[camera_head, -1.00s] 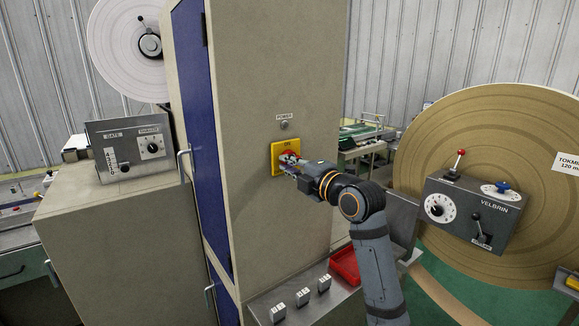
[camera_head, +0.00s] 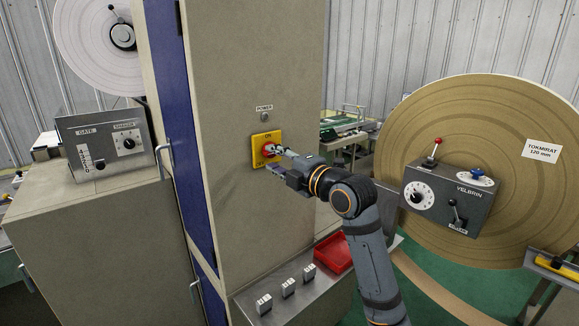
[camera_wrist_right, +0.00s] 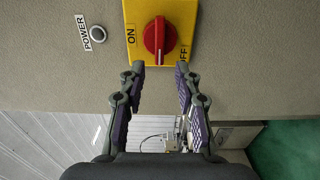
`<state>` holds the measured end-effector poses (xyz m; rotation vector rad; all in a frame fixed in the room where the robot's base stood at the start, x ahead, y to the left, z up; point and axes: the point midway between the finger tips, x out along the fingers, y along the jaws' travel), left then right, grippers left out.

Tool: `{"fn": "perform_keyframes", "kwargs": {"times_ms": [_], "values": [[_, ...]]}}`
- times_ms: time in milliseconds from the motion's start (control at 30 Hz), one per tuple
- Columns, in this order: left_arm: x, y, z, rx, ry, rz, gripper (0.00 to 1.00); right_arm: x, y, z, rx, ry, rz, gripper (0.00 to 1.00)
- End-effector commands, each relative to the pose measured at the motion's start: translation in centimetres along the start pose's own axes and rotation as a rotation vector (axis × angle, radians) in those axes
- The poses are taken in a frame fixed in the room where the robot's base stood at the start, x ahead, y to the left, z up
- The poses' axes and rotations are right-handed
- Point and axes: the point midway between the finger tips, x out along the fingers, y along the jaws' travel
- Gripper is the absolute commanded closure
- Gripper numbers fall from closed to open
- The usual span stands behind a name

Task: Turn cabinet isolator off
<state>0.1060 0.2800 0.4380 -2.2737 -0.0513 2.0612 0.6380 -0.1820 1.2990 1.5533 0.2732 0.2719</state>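The isolator is a yellow plate (camera_head: 259,139) with a red knob (camera_head: 268,149) on the tall beige cabinet (camera_head: 240,215). In the right wrist view the knob (camera_wrist_right: 158,38) has its ridge upright in the picture. The ON label is at its left and the OFF label at its lower right. My right gripper (camera_wrist_right: 160,66) is open. Its two fingertips stand apart, just below the knob in that view, with nothing between them. In the head view my right gripper (camera_head: 278,158) comes from the right, in front of the plate, and partly hides it. My left gripper is not in view.
A POWER lamp (camera_head: 265,116) sits above the plate. Below is a metal ledge (camera_head: 262,285) with several small switches and a red tray (camera_head: 334,252). A grey control box (camera_head: 450,194) and a large brown roll (camera_head: 520,110) stand at the right.

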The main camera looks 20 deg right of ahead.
Motion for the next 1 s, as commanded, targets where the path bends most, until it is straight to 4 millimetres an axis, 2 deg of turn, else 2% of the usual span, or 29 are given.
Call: {"fn": "perform_keyframes", "kwargs": {"times_ms": [133, 400, 700, 1000], "values": [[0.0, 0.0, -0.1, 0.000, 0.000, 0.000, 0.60, -3.5, -0.1, 0.1, -0.012, -0.003, -0.005, 0.67], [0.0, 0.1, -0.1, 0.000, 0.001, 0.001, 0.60, -7.2, -0.1, 0.3, -0.010, -0.010, -0.005, 0.67], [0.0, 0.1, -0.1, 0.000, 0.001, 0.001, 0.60, -9.1, -0.1, 0.3, -0.006, -0.010, -0.001, 0.67], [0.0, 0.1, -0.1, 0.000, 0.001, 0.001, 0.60, -9.5, -0.1, -0.1, 0.001, 0.003, -0.003, 0.67]]}}
